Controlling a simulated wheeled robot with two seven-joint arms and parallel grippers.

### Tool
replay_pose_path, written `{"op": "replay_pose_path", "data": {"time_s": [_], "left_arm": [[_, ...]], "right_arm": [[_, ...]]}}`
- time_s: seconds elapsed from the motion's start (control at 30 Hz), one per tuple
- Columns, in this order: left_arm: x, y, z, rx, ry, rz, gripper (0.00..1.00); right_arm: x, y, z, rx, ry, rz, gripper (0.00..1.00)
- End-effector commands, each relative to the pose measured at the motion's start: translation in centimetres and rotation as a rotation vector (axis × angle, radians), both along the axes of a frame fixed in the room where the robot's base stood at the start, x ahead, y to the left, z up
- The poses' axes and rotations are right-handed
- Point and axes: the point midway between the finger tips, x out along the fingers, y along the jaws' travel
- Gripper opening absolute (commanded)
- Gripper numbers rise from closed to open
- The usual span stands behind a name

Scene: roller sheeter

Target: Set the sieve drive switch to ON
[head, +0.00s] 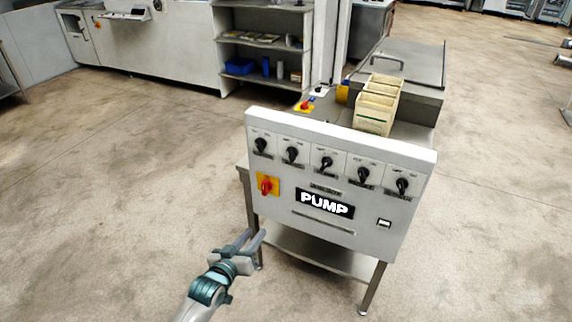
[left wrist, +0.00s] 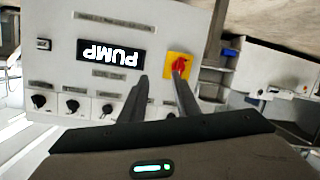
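A white control panel (head: 300,224) stands on a metal frame, with a row of several black rotary switches along its top. They include a far left one (head: 262,145), a middle one (head: 326,163) and a far right one (head: 402,186). Their labels are too small to read, so I cannot tell which is the sieve drive switch. My left gripper (head: 254,238) is open and empty, below and in front of the panel's lower left. In the left wrist view the panel (left wrist: 190,20) appears upside down beyond the open fingers (left wrist: 160,75), with some black knobs (left wrist: 72,105) visible.
A red knob on a yellow plate (head: 267,185) sits at the panel's left, near a PUMP sign (head: 325,204). Behind the panel are a cream divided box (head: 376,105) and another red-yellow switch (head: 304,106). Shelving (head: 262,45) stands farther back. Floor to the left is clear.

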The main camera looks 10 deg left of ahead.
Motion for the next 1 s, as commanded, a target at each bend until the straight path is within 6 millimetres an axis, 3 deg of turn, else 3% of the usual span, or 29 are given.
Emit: {"op": "replay_pose_path", "data": {"time_s": [0.03, 0.1, 0.2, 0.3, 0.77, 1.0], "left_arm": [[0.9, -0.5, 4.3, -0.027, -0.057, -0.011, 0.29], [1.5, -1.1, 8.8, -0.064, -0.117, -0.024, 0.29], [1.7, -1.7, 13.3, -0.101, -0.177, -0.041, 0.29], [1.7, -2.1, 15.7, -0.122, -0.211, -0.052, 0.29], [1.9, -2.2, 16.3, -0.128, -0.219, -0.054, 0.29], [3.4, -2.7, 16.5, -0.128, -0.22, -0.055, 0.29]], "right_arm": [[-0.1, -0.1, 0.4, -0.002, 0.004, 0.0, 0.31], [-0.2, -0.1, 0.6, -0.002, 0.006, 0.0, 0.31], [-0.3, -0.2, 0.8, -0.003, 0.008, 0.0, 0.31], [-0.3, -0.2, 0.9, -0.003, 0.008, 0.0, 0.31], [-0.2, -0.2, 0.9, -0.002, 0.006, 0.0, 0.31], [-0.2, -0.1, 1.4, -0.002, 0.006, 0.0, 0.31]]}}
